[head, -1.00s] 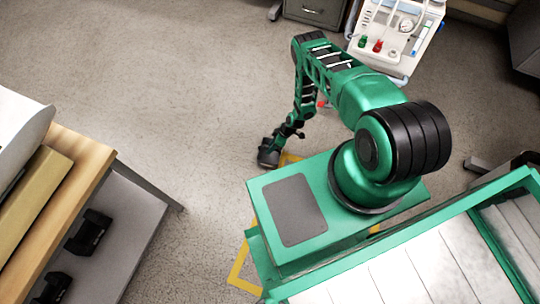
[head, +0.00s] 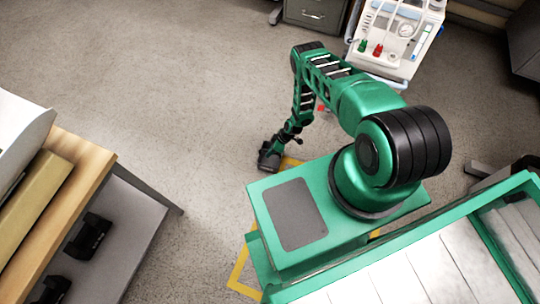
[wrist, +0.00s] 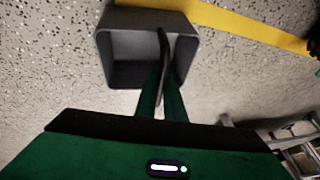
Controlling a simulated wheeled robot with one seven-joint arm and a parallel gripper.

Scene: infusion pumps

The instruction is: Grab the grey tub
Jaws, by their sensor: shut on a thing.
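The grey tub (wrist: 128,62) shows in the upper middle of the wrist view, its open hollow facing the camera. In the head view the tub (head: 267,158) is a small dark shape at the end of my arm, low beside my base. My gripper (head: 277,145) is small and partly unclear there. I cannot tell whether the tub touches the floor.
Yellow floor tape (wrist: 240,20) runs close to the tub. A wooden-topped table (head: 85,180) with a grey lower shelf stands at the left. A white medical machine (head: 395,40) and a grey cabinet (head: 315,12) stand at the back. Open floor (head: 150,90) lies to the upper left.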

